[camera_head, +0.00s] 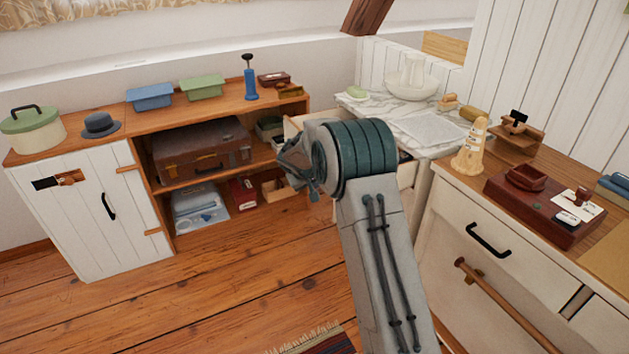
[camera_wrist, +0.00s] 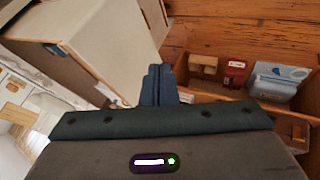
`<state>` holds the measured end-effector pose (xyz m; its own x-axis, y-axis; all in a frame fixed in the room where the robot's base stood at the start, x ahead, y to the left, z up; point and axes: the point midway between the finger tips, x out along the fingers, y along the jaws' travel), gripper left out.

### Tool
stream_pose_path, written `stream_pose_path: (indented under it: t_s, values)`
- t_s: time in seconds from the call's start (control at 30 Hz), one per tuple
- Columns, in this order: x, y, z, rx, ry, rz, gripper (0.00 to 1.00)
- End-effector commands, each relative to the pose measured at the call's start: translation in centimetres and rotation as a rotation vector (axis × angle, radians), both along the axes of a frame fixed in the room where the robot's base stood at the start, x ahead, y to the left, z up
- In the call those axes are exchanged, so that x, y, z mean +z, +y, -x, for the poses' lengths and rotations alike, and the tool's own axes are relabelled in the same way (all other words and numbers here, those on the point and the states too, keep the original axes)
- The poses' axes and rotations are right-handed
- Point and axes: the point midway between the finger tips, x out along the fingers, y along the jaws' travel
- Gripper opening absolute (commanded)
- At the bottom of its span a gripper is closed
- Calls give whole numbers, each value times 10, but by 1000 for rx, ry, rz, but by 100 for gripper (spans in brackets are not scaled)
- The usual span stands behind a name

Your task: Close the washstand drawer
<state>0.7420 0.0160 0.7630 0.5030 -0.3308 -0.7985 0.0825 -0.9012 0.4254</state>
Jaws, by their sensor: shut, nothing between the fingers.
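The washstand has a marble top (camera_head: 432,131) with a white pitcher and basin, and stands behind my arm in the head view. Its drawer (camera_head: 296,124) sticks out to the left, open, with a cream edge showing; my arm hides much of it. In the wrist view a cream panel with wooden edges (camera_wrist: 108,35), apparently the drawer, fills the upper left. My gripper (camera_head: 295,172) is in front of the drawer in the head view. In the wrist view its fingers (camera_wrist: 158,84) are together and empty, close beside the panel; contact cannot be told.
A low wooden shelf unit (camera_head: 215,101) with a brown suitcase (camera_head: 202,150) and several small items stands at the left and back. A cream cabinet (camera_head: 500,262) with a crowded top stands at the right. The plank floor (camera_head: 240,275) in front is mostly clear.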

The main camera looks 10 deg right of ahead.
Motion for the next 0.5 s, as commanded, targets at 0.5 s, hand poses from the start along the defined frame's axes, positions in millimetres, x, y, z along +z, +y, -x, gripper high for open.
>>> stream_pose_path:
  t_s: [0.5]
  values:
    - [-42, -49, -37, -2, -1, -1, 0]
